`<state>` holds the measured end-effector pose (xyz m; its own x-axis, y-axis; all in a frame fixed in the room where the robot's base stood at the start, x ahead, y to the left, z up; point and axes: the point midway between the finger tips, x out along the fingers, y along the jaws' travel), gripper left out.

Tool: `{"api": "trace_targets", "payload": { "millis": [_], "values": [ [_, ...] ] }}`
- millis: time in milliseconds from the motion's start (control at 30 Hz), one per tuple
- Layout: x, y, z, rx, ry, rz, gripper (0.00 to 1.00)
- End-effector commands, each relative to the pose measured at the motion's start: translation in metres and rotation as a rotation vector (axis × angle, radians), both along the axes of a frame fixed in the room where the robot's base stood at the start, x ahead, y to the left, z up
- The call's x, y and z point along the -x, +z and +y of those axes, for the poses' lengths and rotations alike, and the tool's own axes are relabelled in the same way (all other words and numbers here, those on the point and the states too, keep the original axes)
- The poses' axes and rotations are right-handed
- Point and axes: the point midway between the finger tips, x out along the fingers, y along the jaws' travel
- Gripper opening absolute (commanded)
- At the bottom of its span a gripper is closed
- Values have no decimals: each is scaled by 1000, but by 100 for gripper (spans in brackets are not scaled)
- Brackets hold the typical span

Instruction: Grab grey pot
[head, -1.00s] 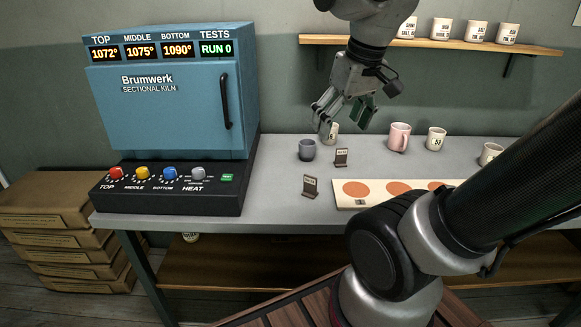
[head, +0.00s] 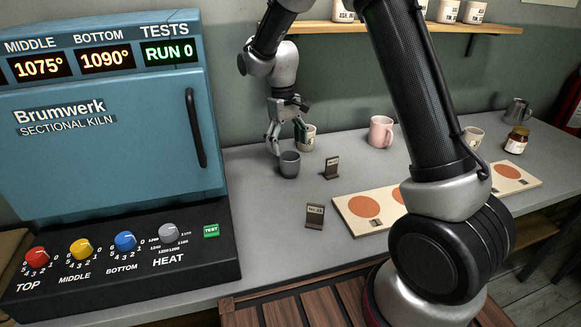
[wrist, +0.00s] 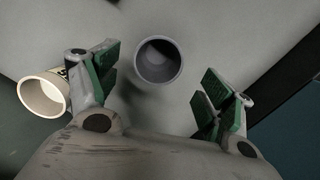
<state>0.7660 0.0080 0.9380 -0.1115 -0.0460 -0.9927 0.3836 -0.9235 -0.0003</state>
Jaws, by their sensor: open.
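The grey pot (head: 289,164) stands upright on the bench, to the right of the blue kiln. In the wrist view its open top (wrist: 159,62) lies ahead of the finger pads, roughly centred between them, with nothing in it that I can make out. My gripper (head: 288,138) is open and empty, just behind and above the pot in the head view. In the wrist view the two green-padded fingers (wrist: 163,92) are spread wide, and I see no contact with the pot.
A cream labelled mug (head: 308,139) stands close behind the pot, beside the left finger in the wrist view (wrist: 45,94). Small card stands (head: 332,168) and (head: 314,215) are nearby. A pink mug (head: 381,131) is farther right. The kiln (head: 100,130) bounds the left.

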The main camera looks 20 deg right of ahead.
Motion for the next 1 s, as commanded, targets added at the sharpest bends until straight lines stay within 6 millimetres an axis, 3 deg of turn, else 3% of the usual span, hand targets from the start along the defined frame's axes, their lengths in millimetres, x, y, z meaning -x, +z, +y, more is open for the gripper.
{"api": "trace_targets", "payload": {
  "millis": [333, 633, 900, 1000],
  "values": [
    [6, -49, -7, 1, -1, 2, 81],
    [7, -55, -8, 0, -1, 0, 81],
    [7, -55, -8, 0, -1, 0, 34],
    [7, -55, -8, 0, -1, 0, 30]
  ]
}}
